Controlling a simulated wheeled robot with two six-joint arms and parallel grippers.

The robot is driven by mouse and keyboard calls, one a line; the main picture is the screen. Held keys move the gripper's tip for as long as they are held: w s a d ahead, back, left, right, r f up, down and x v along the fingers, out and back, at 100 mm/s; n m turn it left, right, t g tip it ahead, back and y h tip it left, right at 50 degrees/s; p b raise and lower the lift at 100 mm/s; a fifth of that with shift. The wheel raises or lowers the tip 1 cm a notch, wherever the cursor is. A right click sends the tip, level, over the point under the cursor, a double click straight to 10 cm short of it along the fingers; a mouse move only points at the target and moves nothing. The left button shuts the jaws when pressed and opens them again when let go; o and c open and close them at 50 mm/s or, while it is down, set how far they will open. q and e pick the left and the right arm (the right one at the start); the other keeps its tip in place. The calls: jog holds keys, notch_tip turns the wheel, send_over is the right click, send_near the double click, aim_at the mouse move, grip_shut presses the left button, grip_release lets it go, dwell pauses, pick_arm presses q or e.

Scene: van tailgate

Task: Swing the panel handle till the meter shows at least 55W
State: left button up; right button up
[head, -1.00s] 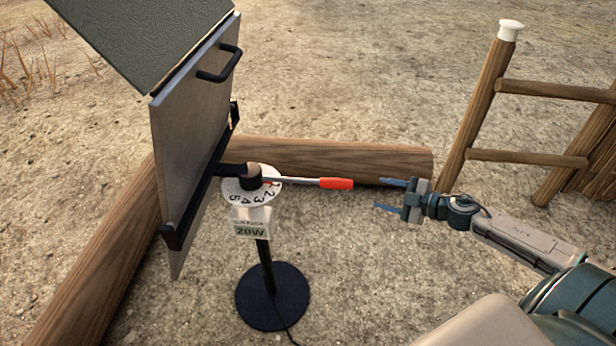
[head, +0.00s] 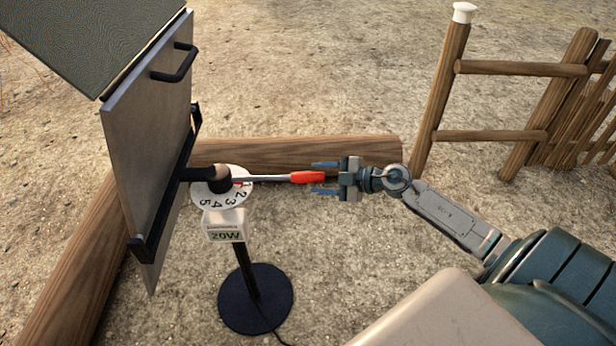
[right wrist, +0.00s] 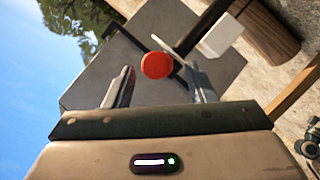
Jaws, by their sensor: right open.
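The panel handle is a thin grey rod with a red grip (head: 308,177), pointing right from a dark hub beside the panel (head: 150,130). A white dial (head: 236,200) with numbers sits under the hub. The meter (head: 224,233) below it reads 20W. My right gripper (head: 325,178) is open, with its fingertips on either side of the red grip's end. In the right wrist view the round red grip end (right wrist: 156,66) shows between the two open fingers (right wrist: 160,88). My left gripper is not in view.
The stand's round black base (head: 256,299) rests on the ground with a cable. Logs (head: 300,155) lie behind and left of it. A wooden fence (head: 500,69) stands at the right. The ground in front is clear.

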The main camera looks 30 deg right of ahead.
aim_at(308, 178)
jog(key=shift+x, duration=2.1)
jog(key=shift+c, duration=0.3)
grip_shut()
